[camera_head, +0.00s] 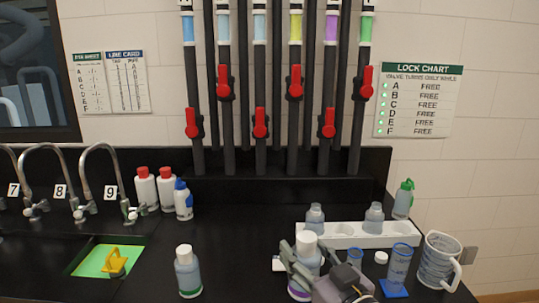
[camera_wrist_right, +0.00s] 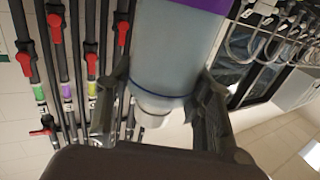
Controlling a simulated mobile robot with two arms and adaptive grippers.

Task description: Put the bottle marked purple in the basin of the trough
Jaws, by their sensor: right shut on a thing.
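My right gripper (camera_head: 309,268) is shut on a translucent bottle (camera_head: 306,252) with a white cap and a purple band near its base. The bottle is upright at the front right of the black counter; I cannot tell whether it clears the surface. In the right wrist view the gripper (camera_wrist_right: 160,108) has a finger on each side of the bottle (camera_wrist_right: 172,55), whose purple band shows at the top. The trough's basin (camera_head: 92,262), with a bright green floor, is sunk in the counter at the left. My left gripper is not in view.
A similar bottle (camera_head: 188,272) stands between the basin and my right gripper. A yellow object (camera_head: 116,260) is in the basin. A white rack (camera_head: 345,236) holds bottles behind the gripper. A blue cylinder (camera_head: 398,265) and a jug (camera_head: 438,262) stand right. Faucets (camera_head: 100,165) rise behind the basin.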

